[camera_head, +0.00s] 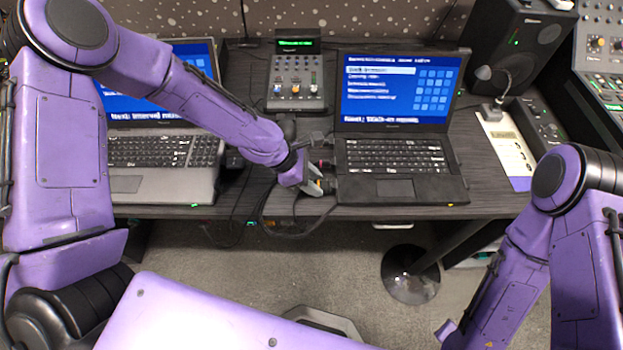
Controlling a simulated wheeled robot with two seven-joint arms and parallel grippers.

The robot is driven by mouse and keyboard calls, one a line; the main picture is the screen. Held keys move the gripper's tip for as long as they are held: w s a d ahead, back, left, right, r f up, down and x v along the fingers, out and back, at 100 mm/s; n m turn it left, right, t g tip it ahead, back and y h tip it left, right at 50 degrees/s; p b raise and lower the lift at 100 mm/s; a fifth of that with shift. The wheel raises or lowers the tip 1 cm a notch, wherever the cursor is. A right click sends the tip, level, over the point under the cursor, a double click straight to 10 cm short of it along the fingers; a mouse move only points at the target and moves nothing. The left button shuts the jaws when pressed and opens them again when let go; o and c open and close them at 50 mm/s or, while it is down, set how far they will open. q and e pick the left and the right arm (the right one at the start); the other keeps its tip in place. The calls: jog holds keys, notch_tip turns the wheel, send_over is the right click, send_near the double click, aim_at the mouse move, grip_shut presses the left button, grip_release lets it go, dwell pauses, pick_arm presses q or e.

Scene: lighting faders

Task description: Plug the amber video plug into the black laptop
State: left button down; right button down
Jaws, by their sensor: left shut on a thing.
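The black laptop (398,188) stands open on the desk, its blue screen lit. My left gripper (318,182) is at the laptop's left side edge, close to the base. It is shut on a small plug, mostly hidden by the fingers; a bit of yellow shows there, fitting the amber video plug. A dark cable hangs from this spot below the desk's front edge. I cannot tell whether the plug touches the laptop's port or is in it. My right arm comes in at the lower right; its gripper is not in view.
A grey laptop (195,184) stands open at the left. A small fader console (297,84) sits behind, between the laptops. Dark cables lie between the laptops. A speaker (511,45) and a white sheet (503,143) are at the right. A round stool base (410,285) stands on the floor.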

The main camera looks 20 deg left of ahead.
pick_arm(q)
jog(key=shift+d+p, duration=0.25)
jog(key=shift+p, duration=0.1)
dwell(0.8)
jog(key=c, duration=0.6)
grip_release()
jog(key=shift+w, duration=0.1)
jog(key=shift+c, duration=0.2)
jog(key=shift+d, duration=0.15)
jog(key=shift+a+r, duration=0.2)
jog(key=shift+a, duration=0.05)
jog(key=p+v, duration=0.1)
jog(key=v, duration=0.9)
